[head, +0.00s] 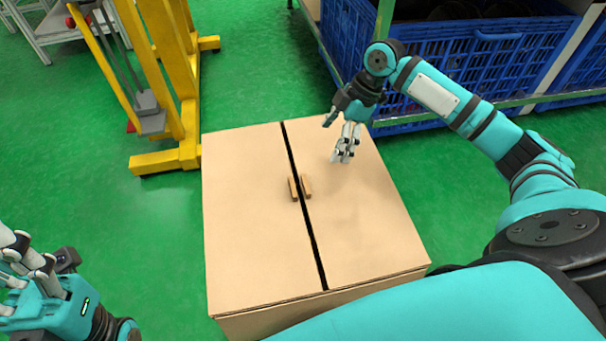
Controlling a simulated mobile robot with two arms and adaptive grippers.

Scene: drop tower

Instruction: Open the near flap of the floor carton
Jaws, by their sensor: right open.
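The floor carton (262,325) is a large tan box on the green floor. Its top is two closed flaps, a left flap (248,230) and a right flap (362,225), split by a dark gap. Each flap has a small wooden handle beside the gap, the left handle (293,189) and the right handle (306,186). My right gripper (344,154) is open and empty over the far part of the right flap, up and right of the handles. My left gripper (28,265) is at the lower left, away from the carton and partly cut off by the picture edge.
A yellow steel frame (172,85) stands behind and left of the carton. Blue crates (470,65) sit on a rack at the back right, close to my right arm. Green floor (130,215) is clear left of the carton.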

